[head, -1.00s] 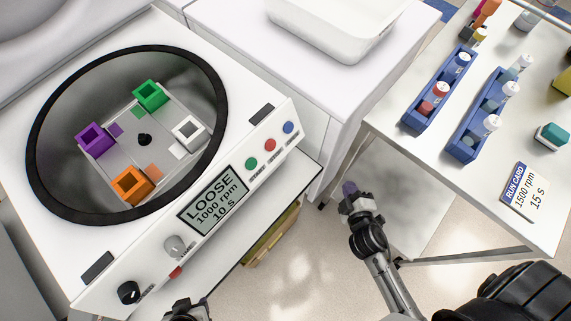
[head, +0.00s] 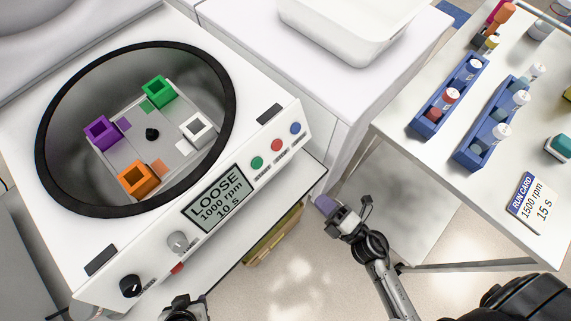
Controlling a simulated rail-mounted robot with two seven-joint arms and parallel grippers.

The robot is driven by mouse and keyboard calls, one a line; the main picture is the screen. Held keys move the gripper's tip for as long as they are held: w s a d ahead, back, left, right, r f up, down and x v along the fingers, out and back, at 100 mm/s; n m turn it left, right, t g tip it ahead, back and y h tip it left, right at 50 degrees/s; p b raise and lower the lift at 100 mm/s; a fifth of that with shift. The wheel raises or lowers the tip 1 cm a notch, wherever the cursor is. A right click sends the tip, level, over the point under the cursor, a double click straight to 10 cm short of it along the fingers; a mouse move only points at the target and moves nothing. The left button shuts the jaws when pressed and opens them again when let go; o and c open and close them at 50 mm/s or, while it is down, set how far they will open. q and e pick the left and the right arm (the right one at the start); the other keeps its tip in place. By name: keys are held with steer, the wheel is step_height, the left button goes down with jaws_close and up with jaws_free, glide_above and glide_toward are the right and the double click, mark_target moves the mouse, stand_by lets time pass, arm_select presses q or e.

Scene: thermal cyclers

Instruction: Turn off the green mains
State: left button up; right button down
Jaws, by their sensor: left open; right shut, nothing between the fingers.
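A white centrifuge (head: 75,260) with its round bowl open stands at left. Its sloped front carries a green button (head: 257,162), a red button and a blue button, a display reading LOOSE, 1000 rpm, 10 s, a grey knob, a black knob and a small red part (head: 177,268) low on the front. I cannot make out a green mains switch. My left gripper (head: 185,303) is open at the bottom edge, just below the front, mostly cut off.
The rotor holds purple, green, white and orange buckets. A white tray (head: 345,45) sits on the bench behind. The right table (head: 400,125) holds blue racks (head: 433,118) with capped tubes and a run card (head: 533,201) reading 1500 rpm, 15 s. Floor between is open.

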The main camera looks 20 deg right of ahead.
arm_select(q)
steer(key=shift+f, duration=0.1)
arm_select(e)
steer(key=x, duration=1.4)
arm_select(q)
steer(key=shift+d, duration=0.1)
arm_select(e)
steer(key=shift+d, duration=0.1)
